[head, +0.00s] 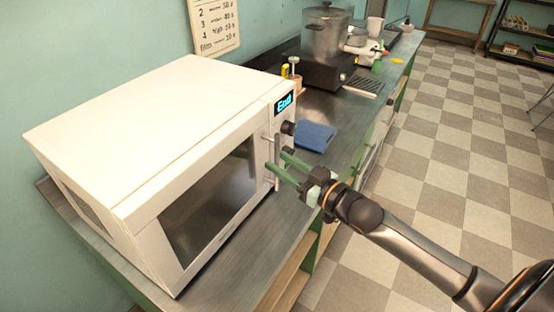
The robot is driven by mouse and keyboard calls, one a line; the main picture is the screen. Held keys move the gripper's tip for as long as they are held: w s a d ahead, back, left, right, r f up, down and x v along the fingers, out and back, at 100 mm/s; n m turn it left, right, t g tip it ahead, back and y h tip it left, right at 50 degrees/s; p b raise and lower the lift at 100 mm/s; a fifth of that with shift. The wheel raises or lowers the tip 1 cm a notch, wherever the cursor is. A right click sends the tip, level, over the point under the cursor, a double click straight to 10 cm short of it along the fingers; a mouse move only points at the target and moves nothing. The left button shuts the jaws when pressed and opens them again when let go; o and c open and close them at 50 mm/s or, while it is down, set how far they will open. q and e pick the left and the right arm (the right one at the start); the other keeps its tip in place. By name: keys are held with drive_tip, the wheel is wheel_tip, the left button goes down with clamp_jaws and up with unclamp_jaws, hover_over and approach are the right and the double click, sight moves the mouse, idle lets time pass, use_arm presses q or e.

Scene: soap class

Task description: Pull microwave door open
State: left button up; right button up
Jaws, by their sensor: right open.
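A white microwave (140,125) stands on the metal counter at the left. Its dark-windowed door (210,200) looks shut. The vertical door handle (270,163) is at the door's right edge. A lit display (284,103) reads "End", with dark knobs below it. My right gripper (278,162) reaches in from the right, open, with its green fingers at the handle. I cannot tell whether the fingers touch the handle or sit around it. My left gripper is not in view.
A blue folded cloth (314,136) lies on the counter (328,105) right of the microwave. A large metal pot-like appliance (325,40) stands farther back, with small items beyond it. The checkered floor (460,150) at the right is clear. A paper notice (214,22) hangs on the wall.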

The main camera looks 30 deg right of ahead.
drive_tip(key=shift+x, duration=0.9)
drive_tip(key=shift+c, duration=0.2)
clamp_jaws()
idle(0.8)
